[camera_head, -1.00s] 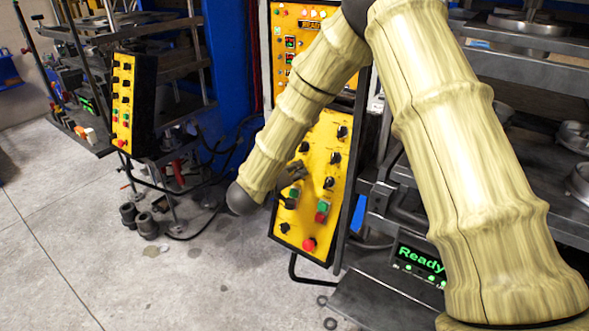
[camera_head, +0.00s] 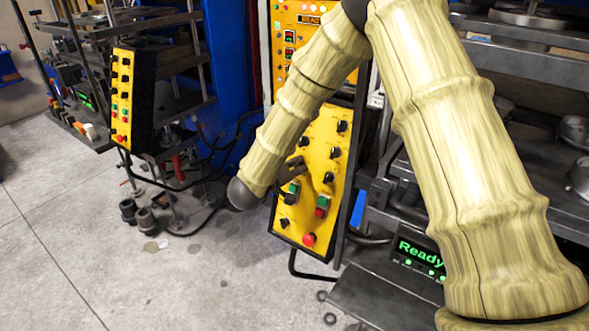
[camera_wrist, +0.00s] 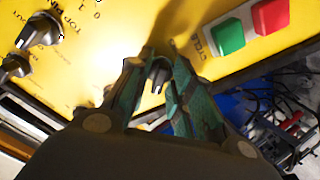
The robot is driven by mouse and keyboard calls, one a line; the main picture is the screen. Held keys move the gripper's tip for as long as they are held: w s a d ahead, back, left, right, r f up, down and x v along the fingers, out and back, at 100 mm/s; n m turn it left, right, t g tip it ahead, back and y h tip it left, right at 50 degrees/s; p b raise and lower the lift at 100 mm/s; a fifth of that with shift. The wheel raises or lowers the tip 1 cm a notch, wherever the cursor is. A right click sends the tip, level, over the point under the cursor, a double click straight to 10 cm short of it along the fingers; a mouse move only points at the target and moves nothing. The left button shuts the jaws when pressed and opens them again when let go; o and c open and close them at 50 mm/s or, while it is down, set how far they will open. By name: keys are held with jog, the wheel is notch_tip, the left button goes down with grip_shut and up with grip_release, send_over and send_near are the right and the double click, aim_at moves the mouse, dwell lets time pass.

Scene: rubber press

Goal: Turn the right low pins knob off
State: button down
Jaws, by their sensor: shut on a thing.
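The yellow control panel (camera_head: 316,222) stands upright at the middle of the head view, with black knobs and green and red buttons. My gripper (camera_head: 297,165) is at its left edge, largely hidden behind my arm. In the wrist view, my gripper (camera_wrist: 157,80) has its two fingers closed in on a small black knob (camera_wrist: 158,72), one finger on each side. The knob's label is hidden, so I cannot read whether it is the low pins knob. Another black knob (camera_wrist: 40,30) beside a "TOP PIN" label sits at upper left in the wrist view.
A green button (camera_wrist: 228,36) and a red button (camera_wrist: 270,15) lie right of the gripper. A red mushroom button (camera_head: 308,240) is low on the panel. A press with a "Ready" display (camera_head: 420,257) stands at right. Open floor (camera_head: 190,290) lies at left.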

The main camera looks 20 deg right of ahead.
jog(key=m+b, duration=0.1)
jog(key=m, duration=0.1)
jog(key=m+b, duration=0.2)
jog(key=shift+f+m+b, duration=0.2)
jog(key=shift+m+b, duration=0.1)
jog(key=shift+m, duration=0.1)
jog(key=shift+a+r+m+g+h+b, duration=0.1)
jog(key=shift+m+g+h+b, duration=0.05)
jog(key=shift+m+b, duration=0.6)
jog(key=shift+r+m+g+h+b, duration=0.15)
jog(key=shift+m+b, duration=0.25)
jog(key=shift+m, duration=0.55)
jog(key=c, duration=1.5)
grip_release()
jog(key=shift+c, duration=0.2)
jog(key=v, duration=1.2)
